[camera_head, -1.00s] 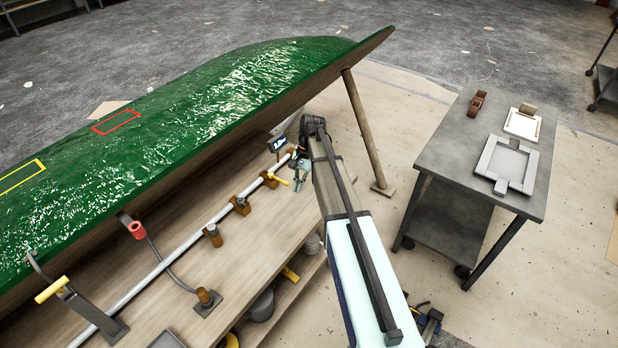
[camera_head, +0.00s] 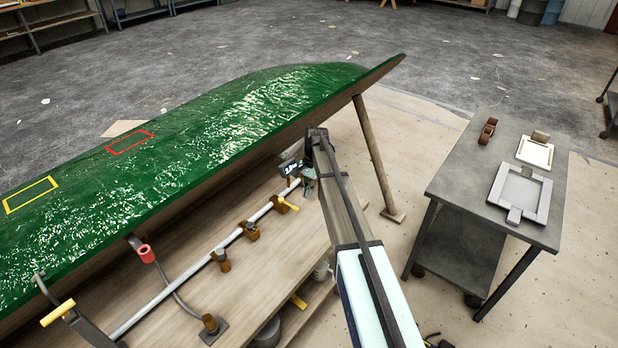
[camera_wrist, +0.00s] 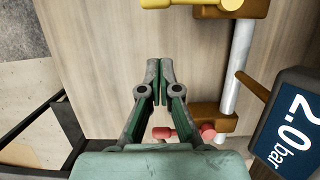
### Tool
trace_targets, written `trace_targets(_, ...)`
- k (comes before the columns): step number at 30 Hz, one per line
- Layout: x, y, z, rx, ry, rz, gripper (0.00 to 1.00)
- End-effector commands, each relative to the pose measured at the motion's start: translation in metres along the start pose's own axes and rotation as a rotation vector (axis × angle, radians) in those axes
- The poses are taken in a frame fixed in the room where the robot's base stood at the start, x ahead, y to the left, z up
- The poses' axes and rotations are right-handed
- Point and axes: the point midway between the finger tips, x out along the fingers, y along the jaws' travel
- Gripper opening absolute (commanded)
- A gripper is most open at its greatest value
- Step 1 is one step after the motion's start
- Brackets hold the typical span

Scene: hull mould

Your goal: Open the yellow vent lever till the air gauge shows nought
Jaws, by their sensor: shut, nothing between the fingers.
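The yellow vent lever (camera_head: 288,204) sits on a valve on the pale pipe under the green hull mould. In the wrist view the yellow lever (camera_wrist: 185,3) is cut off by the top edge, lying crosswise to the pipe. The air gauge (camera_wrist: 292,125) reads 2.0 bar in the wrist view; in the head view the gauge (camera_head: 290,168) is small and partly hidden. My gripper (camera_wrist: 152,68) is shut and empty, with its fingertips together, left of the pipe and short of the yellow lever. In the head view my gripper (camera_head: 308,181) is beside the pipe's far end.
A red-handled valve (camera_wrist: 185,132) is partly hidden behind my gripper. The pipe (camera_head: 185,275) runs along the wooden bench (camera_head: 270,258) on brown blocks. The green mould (camera_head: 190,135) overhangs it, with a wooden prop (camera_head: 374,155) at its end. A grey trolley (camera_head: 460,180) stands right.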

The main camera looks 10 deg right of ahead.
Motion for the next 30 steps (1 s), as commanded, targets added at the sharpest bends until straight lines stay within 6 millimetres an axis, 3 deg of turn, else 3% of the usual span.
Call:
trace_targets(2,0.012,0.001,0.001,0.000,-0.001,0.001,0.00)
trace_targets(6,0.015,0.002,0.024,-0.001,0.000,0.000,0.00)
trace_targets(12,0.020,0.001,0.037,0.000,0.000,0.000,0.00)
trace_targets(30,0.021,0.007,0.033,0.029,0.000,-0.008,0.00)
